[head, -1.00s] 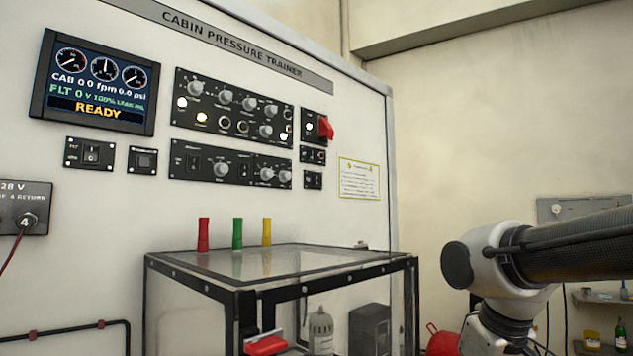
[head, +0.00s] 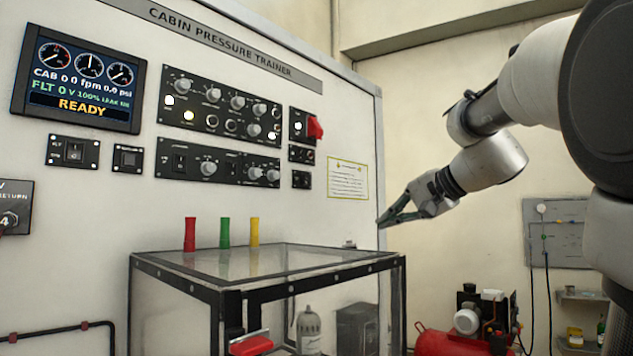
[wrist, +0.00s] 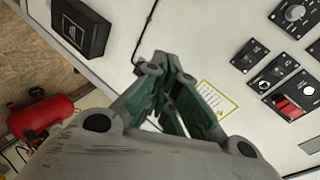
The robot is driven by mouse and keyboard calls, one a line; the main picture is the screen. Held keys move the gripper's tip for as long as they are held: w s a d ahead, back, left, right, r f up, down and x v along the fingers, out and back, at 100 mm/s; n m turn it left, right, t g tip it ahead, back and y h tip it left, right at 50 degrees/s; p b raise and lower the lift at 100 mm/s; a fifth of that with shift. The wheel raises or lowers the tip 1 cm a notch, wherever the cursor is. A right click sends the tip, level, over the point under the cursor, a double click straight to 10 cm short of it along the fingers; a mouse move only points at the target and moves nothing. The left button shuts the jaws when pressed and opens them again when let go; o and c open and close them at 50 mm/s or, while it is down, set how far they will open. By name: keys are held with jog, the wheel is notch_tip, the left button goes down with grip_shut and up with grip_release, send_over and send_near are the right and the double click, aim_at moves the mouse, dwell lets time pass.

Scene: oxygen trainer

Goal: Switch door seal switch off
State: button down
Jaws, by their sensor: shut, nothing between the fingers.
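The trainer panel carries several switches, and their small labels are too small to read, so I cannot tell which is the door seal switch. A toggle switch plate (head: 73,152) and a smaller switch plate (head: 127,158) sit under the display. A red-guarded switch (head: 313,127) is on the right, with two small plates below it, the upper (head: 301,154) and the lower (head: 301,179). The red guard also shows in the wrist view (wrist: 288,106). My gripper (head: 381,225) is shut and empty, in front of the panel's right edge, apart from every switch. It also shows in the wrist view (wrist: 163,66).
A glass-topped case (head: 330,257) with a black frame stands below the panel, with red (head: 190,234), green (head: 225,233) and yellow (head: 255,232) cylinders on top. A yellow-edged notice (head: 348,178) is left of my gripper. A red compressor (head: 440,341) stands behind.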

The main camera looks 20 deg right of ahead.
jog(key=w+a+r+m+t+y, duration=0.1)
jog(key=a+r, duration=0.4)
jog(key=r, duration=0.6)
jog(key=shift+w+t+y, duration=0.2)
jog(key=shift+t+y, duration=0.5)
jog(key=shift+y, duration=0.4)
jog(key=shift+a, duration=0.1)
send_near(307, 183)
jog(key=x, duration=0.4)
jog(key=d+x, duration=0.1)
jog(key=x, duration=0.2)
jog(key=shift+w+a+r, duration=0.1)
jog(key=shift+w, duration=0.25)
